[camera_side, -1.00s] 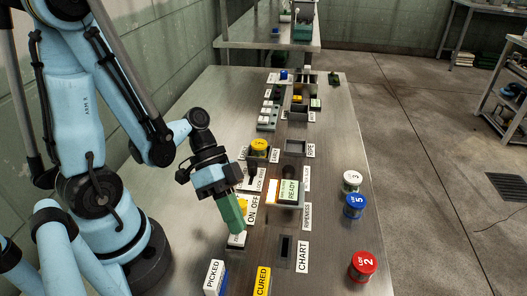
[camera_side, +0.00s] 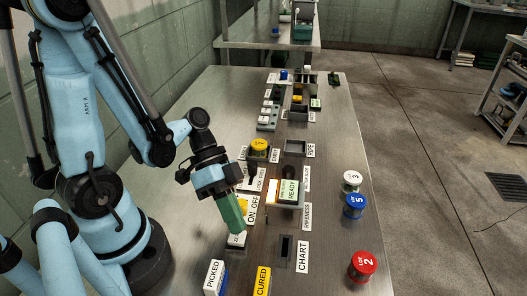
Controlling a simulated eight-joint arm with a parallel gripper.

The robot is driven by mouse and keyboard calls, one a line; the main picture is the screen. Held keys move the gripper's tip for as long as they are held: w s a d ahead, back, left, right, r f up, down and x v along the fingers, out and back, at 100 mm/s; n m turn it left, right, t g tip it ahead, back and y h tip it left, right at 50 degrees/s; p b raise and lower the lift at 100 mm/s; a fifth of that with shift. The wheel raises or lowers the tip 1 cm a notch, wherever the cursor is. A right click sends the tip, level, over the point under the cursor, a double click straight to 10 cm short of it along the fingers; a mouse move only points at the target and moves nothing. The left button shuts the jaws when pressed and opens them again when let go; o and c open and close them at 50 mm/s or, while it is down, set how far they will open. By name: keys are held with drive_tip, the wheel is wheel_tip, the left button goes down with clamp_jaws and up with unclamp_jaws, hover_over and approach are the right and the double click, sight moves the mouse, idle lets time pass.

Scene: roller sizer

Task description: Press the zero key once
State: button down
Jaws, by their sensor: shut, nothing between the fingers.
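The zero key is not plainly seen. A small white-labelled block (camera_side: 237,239) lies right under my gripper's tip, and its lettering is mostly hidden, so I cannot tell whether it is the zero key. My gripper (camera_side: 233,228) has green fingers pointing down, shut and empty, just above or touching that block; I cannot tell which. An ON OFF label (camera_side: 252,210) stands just right of the fingers. A white box with a green READY display (camera_side: 289,192) sits further right.
Lidded jars stand on the right: red (camera_side: 363,265), blue (camera_side: 355,206) and white (camera_side: 352,181). PICKED (camera_side: 214,277) and CURED (camera_side: 262,281) blocks are at the front. A slot marked CHART (camera_side: 286,247) is right of the gripper. A yellow-topped button (camera_side: 259,145) is behind it.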

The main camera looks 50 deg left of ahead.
drive_tip(key=shift+r, duration=0.15)
drive_tip(key=shift+r, duration=2.4)
drive_tip(key=w+a+n+t+y, duration=0.2)
drive_tip(key=n+y, duration=0.1)
drive_tip(key=w+a+n+t+y, duration=0.1)
drive_tip(key=w+a+n+y, duration=0.2)
drive_tip(key=shift+w+t, duration=0.25)
drive_tip(key=shift+t, duration=0.15)
drive_tip(key=w+a+r+n+t+y, duration=0.3)
drive_tip(key=r, duration=0.1)
drive_tip(key=shift+w+r+n+t, duration=0.3)
drive_tip(key=shift+w+t, duration=0.1)
